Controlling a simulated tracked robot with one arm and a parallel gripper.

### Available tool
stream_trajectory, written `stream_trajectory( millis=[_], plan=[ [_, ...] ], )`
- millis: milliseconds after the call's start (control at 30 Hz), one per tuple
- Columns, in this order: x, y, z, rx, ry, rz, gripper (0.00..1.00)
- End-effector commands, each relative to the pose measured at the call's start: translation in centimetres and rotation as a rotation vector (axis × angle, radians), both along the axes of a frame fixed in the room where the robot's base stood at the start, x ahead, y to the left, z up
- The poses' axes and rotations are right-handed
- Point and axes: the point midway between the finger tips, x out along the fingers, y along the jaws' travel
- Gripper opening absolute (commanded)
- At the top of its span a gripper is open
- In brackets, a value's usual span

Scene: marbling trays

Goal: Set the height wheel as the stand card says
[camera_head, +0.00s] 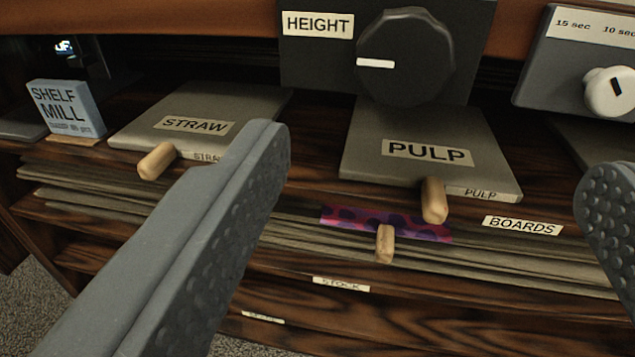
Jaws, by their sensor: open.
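The height wheel (407,57) is a black, lobed knob on a dark panel at the top of the view. Its white mark (375,63) points left. A HEIGHT label (318,24) is to its left on the same panel. My gripper (432,172) is open and empty, with one grey padded finger at left and the other at the right edge. The wheel is beyond and above the fingertips, not touched. I cannot make out a stand card in this view.
Grey STRAW (208,103) and PULP (420,160) boards with wooden pegs lie below the panel. A white knob (609,92) is on another panel at right. Stacked boards (300,240) fill the lower shelf.

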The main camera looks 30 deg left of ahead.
Motion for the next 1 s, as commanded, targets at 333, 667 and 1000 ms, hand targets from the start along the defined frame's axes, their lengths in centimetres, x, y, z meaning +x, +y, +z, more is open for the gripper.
stream_trajectory(
  millis=[333, 667, 1000],
  plan=[
    [1.8, 1.2, -1.2, 0.019, -0.002, 0.016, 0.76],
    [7.6, 3.3, -1.2, 0.018, -0.002, 0.015, 0.76],
    [11.7, 4.6, -1.1, 0.016, -0.001, 0.011, 0.76]
  ],
)
